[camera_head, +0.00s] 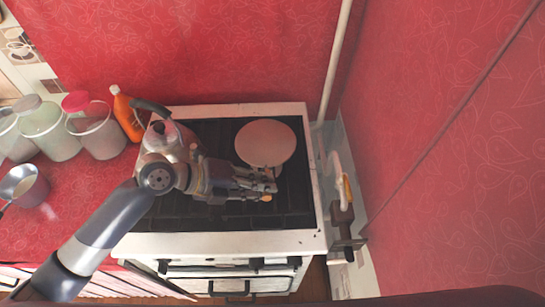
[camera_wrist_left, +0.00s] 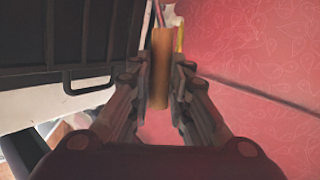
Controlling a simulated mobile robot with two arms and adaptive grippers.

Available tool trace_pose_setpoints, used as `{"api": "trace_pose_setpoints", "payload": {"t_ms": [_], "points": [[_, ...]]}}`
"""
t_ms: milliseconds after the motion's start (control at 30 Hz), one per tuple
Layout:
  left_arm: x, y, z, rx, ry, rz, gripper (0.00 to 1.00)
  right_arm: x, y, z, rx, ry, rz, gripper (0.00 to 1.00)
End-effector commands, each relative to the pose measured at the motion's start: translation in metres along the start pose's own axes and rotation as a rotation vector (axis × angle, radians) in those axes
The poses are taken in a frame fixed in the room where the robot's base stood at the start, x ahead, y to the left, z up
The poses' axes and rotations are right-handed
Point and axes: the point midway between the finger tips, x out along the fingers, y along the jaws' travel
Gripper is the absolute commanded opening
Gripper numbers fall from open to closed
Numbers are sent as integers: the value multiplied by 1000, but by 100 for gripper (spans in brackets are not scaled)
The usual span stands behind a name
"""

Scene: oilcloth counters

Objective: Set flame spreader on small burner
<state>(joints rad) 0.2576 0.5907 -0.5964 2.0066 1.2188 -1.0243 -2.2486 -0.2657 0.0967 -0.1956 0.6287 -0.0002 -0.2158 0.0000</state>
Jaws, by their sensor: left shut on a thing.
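The flame spreader (camera_head: 265,143) is a flat, pale brown disc over the right rear part of the black stove grate (camera_head: 215,132). My left gripper (camera_head: 268,186) is just in front of the disc, over the right side of the stove, shut on the spreader's handle. The handle's orange-brown end sticks out past the fingers. In the left wrist view the wooden handle (camera_wrist_left: 160,68) stands between the fingertips. I cannot tell whether the disc touches the grate or hangs above it. The burners are not clearly visible; the disc and arm cover parts of the grate.
A kettle (camera_head: 165,141) stands on the left rear of the stove, close to my arm. An orange bottle (camera_head: 127,116), several jars (camera_head: 101,135) and a saucepan (camera_head: 27,187) are on the left counter.

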Motion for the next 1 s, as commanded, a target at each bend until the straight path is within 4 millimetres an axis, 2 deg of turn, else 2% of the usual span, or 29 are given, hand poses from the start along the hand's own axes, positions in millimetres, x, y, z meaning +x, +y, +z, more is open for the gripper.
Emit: {"api": "trace_pose_setpoints", "payload": {"t_ms": [133,300,400,533,800,1000], "points": [[0,1,-1,1,1,-1,0,0,-5,13,1,-16,-6,40],[7,10,-1,-1,1,-1,0,3,-26,45,3,-65,-30,40],[13,19,-1,-2,1,-1,0,7,-34,53,2,-75,-39,40],[22,32,-1,-2,0,-1,0,14,-34,50,1,-67,-39,40],[35,51,0,0,-1,-1,0,25,-22,22,3,-23,-25,40],[38,56,0,0,-1,-1,0,27,-17,25,5,-28,-18,40]]}}
